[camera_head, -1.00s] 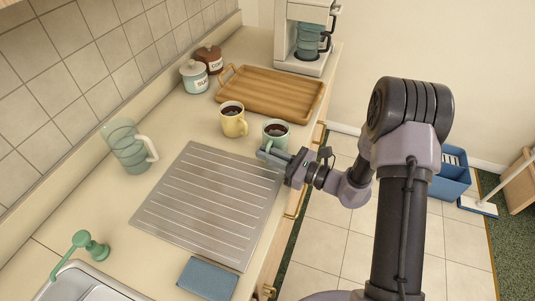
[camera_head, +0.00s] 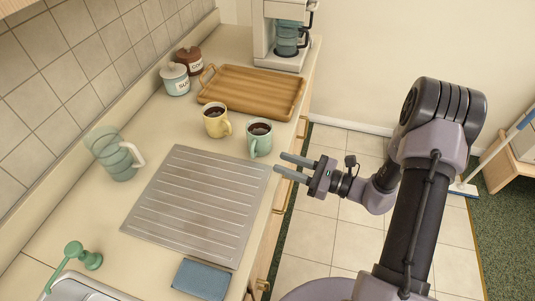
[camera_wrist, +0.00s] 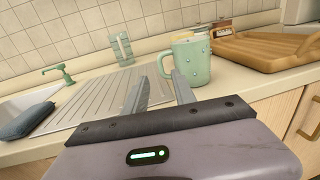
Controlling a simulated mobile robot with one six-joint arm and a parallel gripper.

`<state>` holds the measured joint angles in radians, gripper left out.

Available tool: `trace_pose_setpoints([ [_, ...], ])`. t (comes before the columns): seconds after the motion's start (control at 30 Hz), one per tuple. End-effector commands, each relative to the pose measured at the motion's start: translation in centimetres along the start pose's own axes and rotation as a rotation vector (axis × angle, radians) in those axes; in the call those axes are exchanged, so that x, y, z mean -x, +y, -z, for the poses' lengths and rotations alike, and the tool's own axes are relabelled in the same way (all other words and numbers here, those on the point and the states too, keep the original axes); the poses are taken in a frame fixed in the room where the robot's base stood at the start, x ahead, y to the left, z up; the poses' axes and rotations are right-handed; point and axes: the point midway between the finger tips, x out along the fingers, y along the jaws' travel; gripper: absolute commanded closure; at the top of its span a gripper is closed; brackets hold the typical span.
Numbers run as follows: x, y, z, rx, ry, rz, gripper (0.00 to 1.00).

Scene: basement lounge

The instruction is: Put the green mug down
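The green mug (camera_head: 260,141) stands upright on the counter with dark liquid in it, close to the counter's front edge. In the wrist view the green mug (camera_wrist: 196,63) stands just beyond my fingertips, its handle toward the left. My gripper (camera_head: 280,164) is open and empty, just in front of the mug and clear of it, partly over the counter edge. Its two spread fingers (camera_wrist: 158,82) also show in the wrist view with nothing between them.
A yellow mug (camera_head: 216,122) with dark liquid stands just left of the green one. A wooden tray (camera_head: 254,92) lies behind both, and a ribbed metal drainboard (camera_head: 195,205) in front.

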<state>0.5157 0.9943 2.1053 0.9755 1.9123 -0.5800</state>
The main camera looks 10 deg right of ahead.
Motion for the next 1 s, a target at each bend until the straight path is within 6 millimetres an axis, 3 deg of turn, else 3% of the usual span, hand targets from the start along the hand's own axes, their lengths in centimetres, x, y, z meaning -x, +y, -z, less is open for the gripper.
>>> trace_pose_setpoints([
  [0.13,1.2,0.1,-0.2,0.005,0.003,-0.008,0.68],
  [0.23,0.5,2.0,-2.7,0.08,0.045,-0.116,0.68],
  [0.33,-0.7,7.1,-7.2,0.266,0.167,-0.354,0.68],
  [0.4,-0.5,11.2,-9.6,0.432,0.287,-0.53,0.68],
  [0.5,1.4,15.7,-11.8,0.695,0.475,-0.727,0.68],
  [0.6,4.1,18.3,-13.3,0.989,0.671,-0.852,0.68],
  [0.8,8.6,18.7,-16.9,1.53,0.986,-0.878,0.68],
  [1.0,10.1,18.2,-19.0,1.749,1.096,-0.82,0.68],
])
